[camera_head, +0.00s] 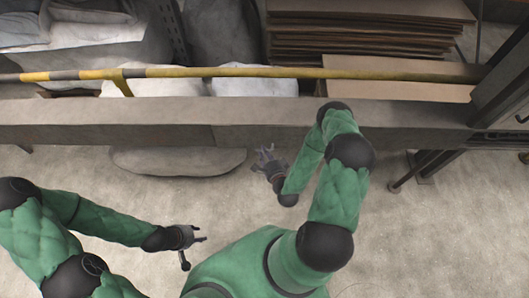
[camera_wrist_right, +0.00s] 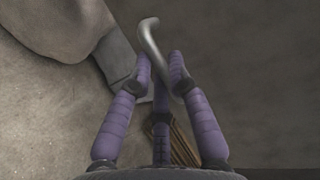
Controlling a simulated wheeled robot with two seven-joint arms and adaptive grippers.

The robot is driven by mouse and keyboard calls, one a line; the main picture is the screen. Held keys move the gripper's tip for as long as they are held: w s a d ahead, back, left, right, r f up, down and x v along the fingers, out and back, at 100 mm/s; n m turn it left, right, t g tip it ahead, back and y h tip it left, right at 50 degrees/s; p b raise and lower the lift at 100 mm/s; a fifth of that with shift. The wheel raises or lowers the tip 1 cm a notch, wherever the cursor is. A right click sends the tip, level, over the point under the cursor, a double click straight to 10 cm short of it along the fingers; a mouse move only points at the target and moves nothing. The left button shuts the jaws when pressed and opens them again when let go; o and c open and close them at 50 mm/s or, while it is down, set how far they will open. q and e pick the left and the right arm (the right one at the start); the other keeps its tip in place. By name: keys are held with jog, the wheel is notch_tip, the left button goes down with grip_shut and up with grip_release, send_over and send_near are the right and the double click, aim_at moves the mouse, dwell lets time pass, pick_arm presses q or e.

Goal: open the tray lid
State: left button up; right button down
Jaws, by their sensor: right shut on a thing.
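My right gripper (camera_head: 265,154) is in front of the grey beam, near the middle of the head view. In the right wrist view its purple fingers (camera_wrist_right: 160,68) are shut on a curved grey metal handle (camera_wrist_right: 151,38), which rises from between the fingertips. What the handle is fixed to cannot be made out. My left gripper (camera_head: 202,235) is at lower left in the head view, apart from everything, with its fingers spread and empty. I cannot make out a tray or lid in either view.
A long grey beam (camera_head: 130,122) and a yellow-striped rail (camera_head: 240,72) cross the head view. Behind them are stacked brown boards (camera_head: 365,30) and white sacks (camera_head: 255,86). The concrete floor (camera_head: 430,230) at right is clear.

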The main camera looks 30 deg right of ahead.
jog(key=s+a+r+m+g+y+p, duration=0.1)
jog(key=r+g+p, duration=0.5)
jog(key=p, duration=0.6)
jog(key=s+a+r+m+g+y+p, duration=0.2)
jog(key=s+r+g+p, duration=0.4)
jog(key=r+p, duration=0.3)
jog(key=a+y+p, duration=0.1)
jog(key=y+p, duration=0.1)
jog(key=p, duration=0.1)
jog(key=shift+s+a+r+y+p, duration=0.3)
jog(key=shift+s+a+y, duration=0.1)
jog(key=shift+w, duration=0.1)
jog(key=c, duration=1.1)
grip_release()
jog(key=shift+c, duration=0.2)
jog(key=v, duration=1.2)
